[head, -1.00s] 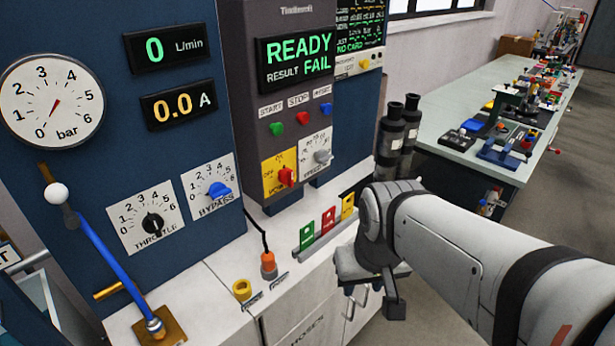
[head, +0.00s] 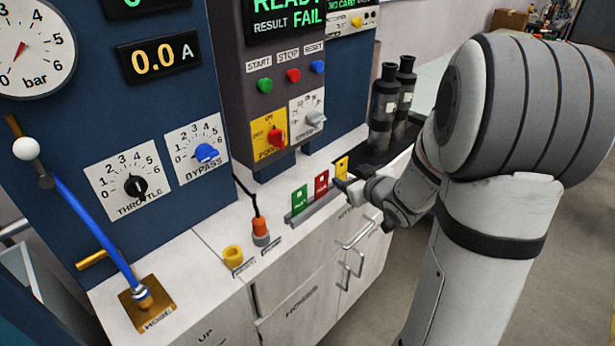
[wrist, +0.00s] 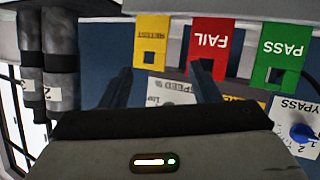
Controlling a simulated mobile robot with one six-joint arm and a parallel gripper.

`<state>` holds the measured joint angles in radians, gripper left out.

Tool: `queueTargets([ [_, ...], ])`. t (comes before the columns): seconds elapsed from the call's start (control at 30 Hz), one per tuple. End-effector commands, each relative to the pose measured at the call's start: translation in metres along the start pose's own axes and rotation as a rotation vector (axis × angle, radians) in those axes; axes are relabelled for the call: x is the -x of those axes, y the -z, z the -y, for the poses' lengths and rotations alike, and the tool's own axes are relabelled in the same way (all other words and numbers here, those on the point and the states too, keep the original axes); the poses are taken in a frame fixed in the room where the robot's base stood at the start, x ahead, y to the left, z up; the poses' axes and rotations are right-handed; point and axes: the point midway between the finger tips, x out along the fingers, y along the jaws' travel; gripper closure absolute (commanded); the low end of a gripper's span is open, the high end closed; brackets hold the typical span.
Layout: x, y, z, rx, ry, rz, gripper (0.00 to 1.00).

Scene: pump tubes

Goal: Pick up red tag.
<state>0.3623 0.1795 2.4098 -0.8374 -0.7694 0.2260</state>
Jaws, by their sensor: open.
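The red tag (head: 321,184), marked FAIL in the wrist view (wrist: 209,45), stands upright in a grey rack (head: 318,206) on the white counter. It sits between the green tag (head: 299,199) and the yellow tag (head: 341,167). My gripper (head: 343,187) is near the rack, in front of the red and yellow tags. In the wrist view my gripper (wrist: 163,77) is open and empty. One finger reaches the lower edge of the red tag in the picture; the other lies left of the yellow tag's lower end. I cannot tell whether anything touches.
The panel with knobs (head: 276,137) rises behind the rack. Two dark cylinders (head: 384,108) stand right of it and show at the left of the wrist view. An orange-capped plug (head: 260,229) and yellow ring (head: 233,255) are on the counter left of the rack.

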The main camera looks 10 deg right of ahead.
Motion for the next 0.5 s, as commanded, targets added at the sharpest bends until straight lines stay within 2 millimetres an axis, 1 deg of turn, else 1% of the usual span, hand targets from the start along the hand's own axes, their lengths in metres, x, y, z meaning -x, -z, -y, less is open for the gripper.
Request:
queueTargets([
  [0.03, -0.008, -0.011, 0.004, -0.01, 0.046, -0.054, 0.44],
  [0.13, -0.013, -0.015, 0.014, -0.031, 0.145, -0.17, 0.44],
  [0.3, -0.009, -0.021, 0.029, -0.084, 0.281, -0.321, 0.44],
  [0.43, -0.004, -0.023, 0.034, -0.115, 0.34, -0.389, 0.44],
  [0.5, -0.005, -0.021, 0.037, -0.122, 0.356, -0.406, 0.44],
])
